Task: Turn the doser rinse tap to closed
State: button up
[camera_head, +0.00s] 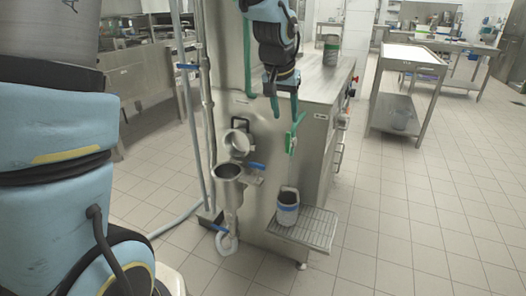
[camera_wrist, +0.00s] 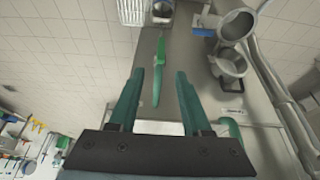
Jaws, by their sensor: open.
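My gripper (camera_head: 283,104) points down in front of the steel machine (camera_head: 262,125), its two teal fingers apart and empty. In the wrist view, a long green handle-like part (camera_wrist: 157,78) shows between the open fingers (camera_wrist: 160,75), apart from both. The same green part (camera_head: 292,136) is on the machine's front in the head view, just below the gripper. A blue-handled tap (camera_head: 256,166) sits lower, beside a steel funnel (camera_head: 227,171); its blue handle (camera_wrist: 202,31) also shows in the wrist view. I cannot tell which handle is the doser rinse tap.
A blue-banded container (camera_head: 287,209) stands on a wire shelf (camera_head: 317,231). A round steel opening (camera_head: 237,142) juts out above the funnel. Upright pipes (camera_head: 207,100) run at the left. Another can (camera_head: 331,50) stands on the machine top.

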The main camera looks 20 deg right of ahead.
aim_at(288, 134)
jog(key=p+x, duration=0.1)
jog(key=x, duration=0.9)
jog(key=shift+w+f, duration=0.2)
jog(key=shift+f, duration=0.1)
grip_shut()
